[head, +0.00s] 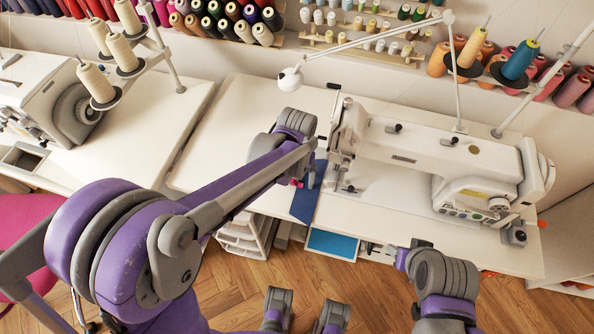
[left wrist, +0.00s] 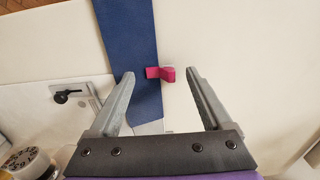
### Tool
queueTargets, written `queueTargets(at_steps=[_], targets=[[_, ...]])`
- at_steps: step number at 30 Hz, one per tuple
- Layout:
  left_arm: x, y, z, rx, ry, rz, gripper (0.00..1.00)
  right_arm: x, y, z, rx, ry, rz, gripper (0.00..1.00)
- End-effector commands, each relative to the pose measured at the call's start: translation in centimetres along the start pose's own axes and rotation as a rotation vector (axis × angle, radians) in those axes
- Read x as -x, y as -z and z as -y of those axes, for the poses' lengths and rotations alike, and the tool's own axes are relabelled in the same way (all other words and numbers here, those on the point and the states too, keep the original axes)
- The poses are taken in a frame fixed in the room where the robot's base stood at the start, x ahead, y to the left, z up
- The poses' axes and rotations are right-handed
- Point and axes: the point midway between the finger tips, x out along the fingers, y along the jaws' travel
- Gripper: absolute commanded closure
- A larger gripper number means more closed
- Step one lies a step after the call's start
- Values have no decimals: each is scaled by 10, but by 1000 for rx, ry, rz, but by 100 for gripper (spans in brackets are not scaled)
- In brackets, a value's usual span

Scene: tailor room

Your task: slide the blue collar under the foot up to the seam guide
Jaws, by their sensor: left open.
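The dark blue collar (head: 306,203) is a flat strip lying on the sewing table, one end at the front edge. It also shows in the left wrist view (left wrist: 129,35), running down past the left finger. A small magenta piece (left wrist: 167,74), perhaps a clip or tab, overlaps its edge between my open fingers. My left gripper (head: 309,176) is low over the collar, open; in the left wrist view (left wrist: 161,74) its fingers straddle the magenta piece without visible contact. The white sewing machine (head: 430,155) stands to the right. Foot and seam guide are not clear.
My right arm (head: 445,285) is at the table's front right; its fingers are unclear. A lamp arm (head: 370,42) and thread stands (head: 515,65) rise behind the machine. A second machine (head: 55,100) is at left. Bare tabletop (head: 245,110) lies behind my left arm.

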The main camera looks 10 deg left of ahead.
Motion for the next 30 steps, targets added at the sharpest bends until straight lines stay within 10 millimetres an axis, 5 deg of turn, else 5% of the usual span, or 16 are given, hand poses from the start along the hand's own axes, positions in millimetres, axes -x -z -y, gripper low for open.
queueTargets(at_steps=[11, 24, 30], targets=[[-6, 0, 0, 0, 0, 0, 18, 0, 0, 0, 0, 0, 0, 50], [-5, 0, 0, 0, 0, 0, 97, 0, 0, 0, 0, 0, 0, 50], [-4, 0, 0, 0, 0, 0, 100, -1, 0, 0, 0, 0, 0, 50]])
